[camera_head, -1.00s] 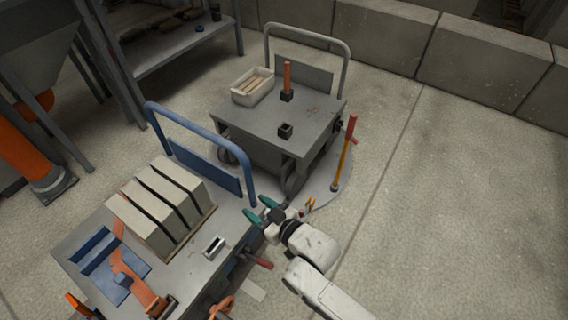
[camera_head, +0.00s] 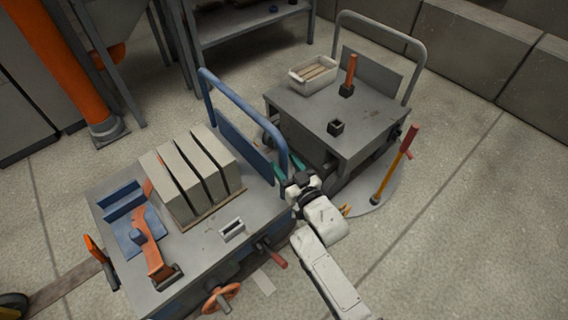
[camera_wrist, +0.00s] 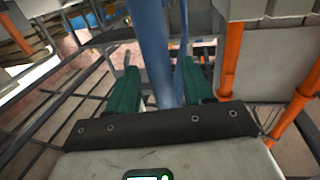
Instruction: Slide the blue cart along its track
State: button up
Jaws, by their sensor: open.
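The blue cart is a grey-topped cart (camera_head: 205,245) with a blue tubular handle (camera_head: 245,105) at its far end, left of centre in the head view. My gripper (camera_head: 289,170) is at the right post of that handle. In the wrist view a blue upright bar (camera_wrist: 152,50) passes between the two green fingers of my gripper (camera_wrist: 160,88). The fingers are open, with a gap visible beside the bar. Contact cannot be told. A brown strip (camera_head: 65,286) lies on the floor left of the cart; whether it is the track is unclear.
Several grey slabs (camera_head: 190,175), an orange clamp (camera_head: 155,255) and a red-handled lever (camera_head: 272,254) are on the cart. A second cart (camera_head: 330,115) with a grey handle stands close behind. A red-and-yellow lever (camera_head: 396,165) stands right of it. Floor at right is clear.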

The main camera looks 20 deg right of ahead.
jog(key=shift+w+a, duration=0.15)
jog(key=shift+w, duration=0.5)
jog(key=shift+c, duration=0.4)
grip_shut()
